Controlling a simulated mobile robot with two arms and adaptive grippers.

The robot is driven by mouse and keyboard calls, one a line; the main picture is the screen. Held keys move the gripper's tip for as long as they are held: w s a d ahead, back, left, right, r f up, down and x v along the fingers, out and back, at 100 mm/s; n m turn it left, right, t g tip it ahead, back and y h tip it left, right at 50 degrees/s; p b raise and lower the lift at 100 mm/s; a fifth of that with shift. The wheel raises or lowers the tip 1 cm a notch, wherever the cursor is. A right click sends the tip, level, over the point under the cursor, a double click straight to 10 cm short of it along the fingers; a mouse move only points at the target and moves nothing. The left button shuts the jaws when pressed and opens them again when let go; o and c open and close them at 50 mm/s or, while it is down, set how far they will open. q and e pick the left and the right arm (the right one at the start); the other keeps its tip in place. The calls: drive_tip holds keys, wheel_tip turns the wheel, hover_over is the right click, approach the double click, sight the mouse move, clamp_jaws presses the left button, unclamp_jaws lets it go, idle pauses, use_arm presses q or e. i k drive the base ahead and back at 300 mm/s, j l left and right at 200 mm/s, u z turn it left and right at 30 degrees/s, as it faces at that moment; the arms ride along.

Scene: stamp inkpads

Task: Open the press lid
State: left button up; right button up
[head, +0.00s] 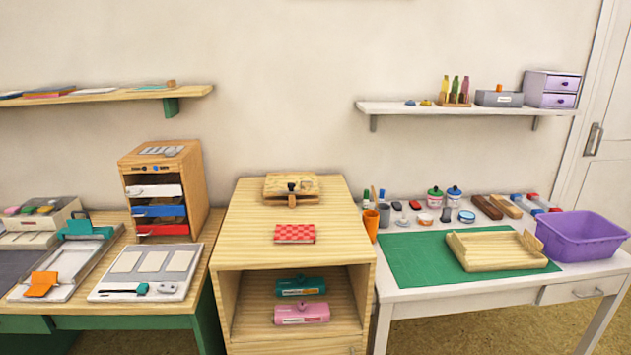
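A small wooden press (275,188) sits at the back of the pale wooden cabinet's top, in the middle of the head view. It looks like a flat wooden block with a dark knob or latch near its middle and a brown tab at its front edge. Its lid appears to lie flat, but the seam is too small to make out. Neither of my grippers is in view, and nothing touches the press.
A red checkered book (294,233) lies in front of the press on the cabinet top (245,235). A wooden drawer unit (193,165) stands left. A green mat (405,262), wooden tray (500,263) and purple bin (582,243) are on the right table. The cabinet top is otherwise clear.

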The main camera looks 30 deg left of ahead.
sight(306, 184)
drive_tip(key=i+l+u, duration=0.1)
drive_tip(key=i+u, duration=0.15)
drive_tip(key=u, duration=0.25)
drive_tip(key=i+l+u, duration=0.2)
drive_tip(key=u, duration=0.3)
